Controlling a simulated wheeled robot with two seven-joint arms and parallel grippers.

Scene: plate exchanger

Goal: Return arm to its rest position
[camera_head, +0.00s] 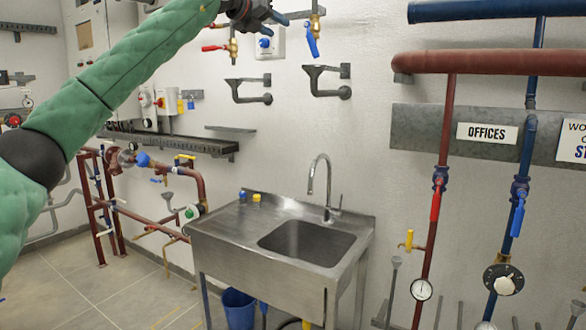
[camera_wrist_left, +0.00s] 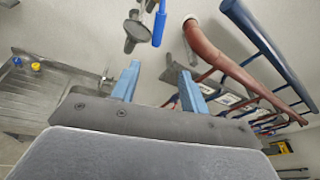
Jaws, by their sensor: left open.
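My left arm (camera_head: 95,105), in a green sleeve, reaches from the left edge up to the top middle of the head view. My left gripper (camera_head: 276,18) is at the top edge, partly cut off, in front of the wall near a valve with a blue lever (camera_head: 312,42). In the left wrist view, the two blue fingers of the gripper (camera_wrist_left: 158,85) are spread apart with nothing between them. A blue lever (camera_wrist_left: 159,25) shows beyond the fingers, apart from them. My right gripper is not in view.
A steel sink unit (camera_head: 225,240) stands below the arm. Red and blue pipes run down the right wall, with an OFFICES sign (camera_head: 487,132).

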